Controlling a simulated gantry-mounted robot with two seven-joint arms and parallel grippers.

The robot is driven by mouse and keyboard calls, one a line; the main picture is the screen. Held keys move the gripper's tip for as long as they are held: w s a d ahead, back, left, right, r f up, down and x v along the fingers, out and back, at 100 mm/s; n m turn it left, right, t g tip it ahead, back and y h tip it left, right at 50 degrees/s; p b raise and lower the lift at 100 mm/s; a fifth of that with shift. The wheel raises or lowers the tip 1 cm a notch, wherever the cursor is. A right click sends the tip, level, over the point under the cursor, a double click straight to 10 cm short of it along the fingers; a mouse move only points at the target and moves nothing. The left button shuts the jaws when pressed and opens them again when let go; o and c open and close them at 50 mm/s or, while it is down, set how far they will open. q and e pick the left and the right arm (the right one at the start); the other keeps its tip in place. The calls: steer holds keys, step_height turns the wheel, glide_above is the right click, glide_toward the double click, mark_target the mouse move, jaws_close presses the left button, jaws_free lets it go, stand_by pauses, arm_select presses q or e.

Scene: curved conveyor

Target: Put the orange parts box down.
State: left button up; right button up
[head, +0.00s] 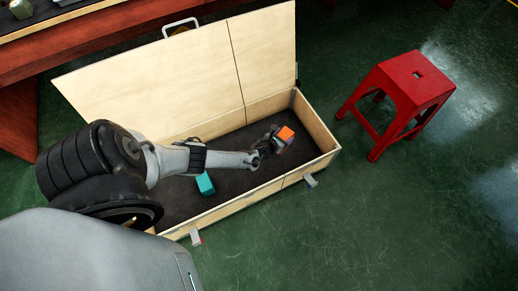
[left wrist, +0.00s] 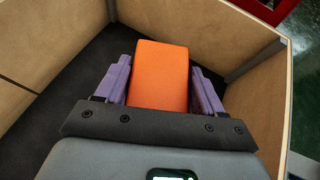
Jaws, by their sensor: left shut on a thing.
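The orange parts box (head: 286,133) is in my left gripper (head: 277,140), inside the right end of the open wooden crate (head: 326,159). In the left wrist view the orange box (left wrist: 159,75) sits between the two purple fingers of the gripper (left wrist: 160,88), which are shut on its sides. The dark crate floor (left wrist: 75,75) lies beneath it. I cannot tell whether the box touches the floor. My right gripper is not in view.
A teal box (head: 205,184) lies on the crate floor near my left forearm. The crate's lid (head: 160,80) stands open at the back. A red stool (head: 412,80) stands to the right on the green floor. A red-brown table (head: 100,45) is at the upper left.

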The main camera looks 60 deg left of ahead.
arm_select(q)
steer(key=s+f+b, duration=0.7)
steer(key=s+f, duration=0.2)
steer(key=f, duration=0.1)
steer(key=shift+s, duration=0.35)
steer(key=shift+r, duration=0.15)
steer(key=o, duration=1.3)
steer(key=shift+c, duration=0.2)
